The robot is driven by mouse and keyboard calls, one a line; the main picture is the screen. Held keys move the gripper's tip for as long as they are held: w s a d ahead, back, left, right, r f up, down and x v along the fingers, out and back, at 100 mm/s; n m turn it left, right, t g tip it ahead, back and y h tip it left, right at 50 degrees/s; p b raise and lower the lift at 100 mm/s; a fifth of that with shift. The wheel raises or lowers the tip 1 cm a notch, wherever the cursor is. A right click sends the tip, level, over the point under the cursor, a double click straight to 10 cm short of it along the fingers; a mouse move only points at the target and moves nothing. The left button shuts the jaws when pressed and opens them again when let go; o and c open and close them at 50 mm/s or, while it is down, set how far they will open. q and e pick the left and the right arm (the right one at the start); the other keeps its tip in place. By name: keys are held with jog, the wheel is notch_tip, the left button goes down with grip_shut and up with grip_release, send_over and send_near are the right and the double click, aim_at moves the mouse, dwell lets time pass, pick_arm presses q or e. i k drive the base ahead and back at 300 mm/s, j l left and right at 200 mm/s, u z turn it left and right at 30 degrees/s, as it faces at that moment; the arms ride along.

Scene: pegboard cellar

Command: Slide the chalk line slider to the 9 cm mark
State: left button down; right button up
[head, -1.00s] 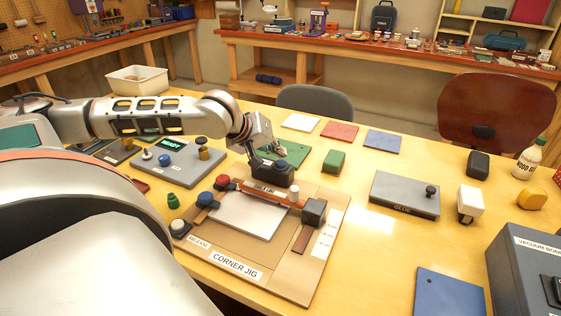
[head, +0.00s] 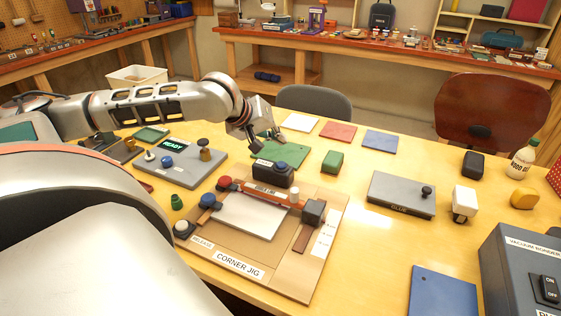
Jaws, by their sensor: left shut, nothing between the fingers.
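The corner jig (head: 216,266) is a tan board in the middle of the table, with a white sheet (head: 245,218) on it. An orange-red rail (head: 255,190) crosses its far side. A dark block with a blue button on top (head: 272,175) stands at the rail and looks like the slider; the name on it and any centimetre marks are too small to read. My left gripper (head: 267,145) is shut and empty, just above and behind the dark block, apart from it. My right gripper is not in view.
A grey station with a READY display (head: 185,168) stands left of the jig. A green mat (head: 290,154) and a green block (head: 333,162) lie behind it. A grey glue plate (head: 395,200) is to the right. A vacuum bonder (head: 510,265) fills the front right.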

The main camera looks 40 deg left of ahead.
aim_at(313, 212)
jog(key=k, duration=1.5)
